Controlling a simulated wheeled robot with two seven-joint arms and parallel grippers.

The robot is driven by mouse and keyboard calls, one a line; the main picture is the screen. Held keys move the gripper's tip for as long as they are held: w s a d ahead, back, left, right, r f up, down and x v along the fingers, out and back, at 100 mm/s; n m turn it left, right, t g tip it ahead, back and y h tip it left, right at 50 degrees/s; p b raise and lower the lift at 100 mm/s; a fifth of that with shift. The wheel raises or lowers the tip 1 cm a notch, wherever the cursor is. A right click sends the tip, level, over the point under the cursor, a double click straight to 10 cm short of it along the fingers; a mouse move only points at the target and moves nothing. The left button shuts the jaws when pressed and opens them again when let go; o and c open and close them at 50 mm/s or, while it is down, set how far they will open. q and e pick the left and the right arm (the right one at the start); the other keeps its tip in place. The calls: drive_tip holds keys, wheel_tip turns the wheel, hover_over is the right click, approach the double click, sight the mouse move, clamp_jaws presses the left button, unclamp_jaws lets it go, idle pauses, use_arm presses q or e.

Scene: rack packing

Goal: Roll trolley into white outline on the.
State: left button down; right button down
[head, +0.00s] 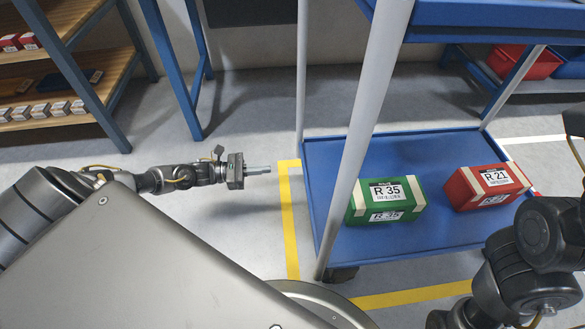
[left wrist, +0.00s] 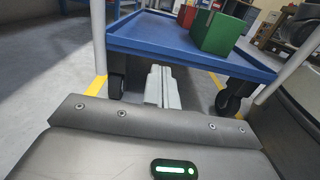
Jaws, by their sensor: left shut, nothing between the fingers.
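The blue trolley (head: 318,180) with grey posts fills the right half of the head view. It stands within yellow floor lines (head: 289,215), seen along its left and near sides. Its lower shelf holds a green box marked R 35 (head: 385,200) and a red box marked R 21 (head: 487,186). A white floor line (head: 540,139) shows beyond its right side. My left gripper (head: 262,169) is shut and empty, left of the trolley and apart from it in the head view. In the left wrist view its fingers (left wrist: 161,87) point toward the trolley's shelf (left wrist: 180,40). My right gripper is not visible.
A wooden rack with blue posts (head: 115,125) stands at the back left, holding small boxes. The grey floor (head: 235,115) between the left rack and the trolley is clear. Black castors (left wrist: 228,103) show under the trolley.

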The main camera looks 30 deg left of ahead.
use_arm(q)
drive_tip(key=b+x, duration=0.3)
drive_tip(key=x, duration=0.6)
drive_tip(key=shift+w+d, duration=0.15)
drive_tip(key=shift+d, duration=0.1)
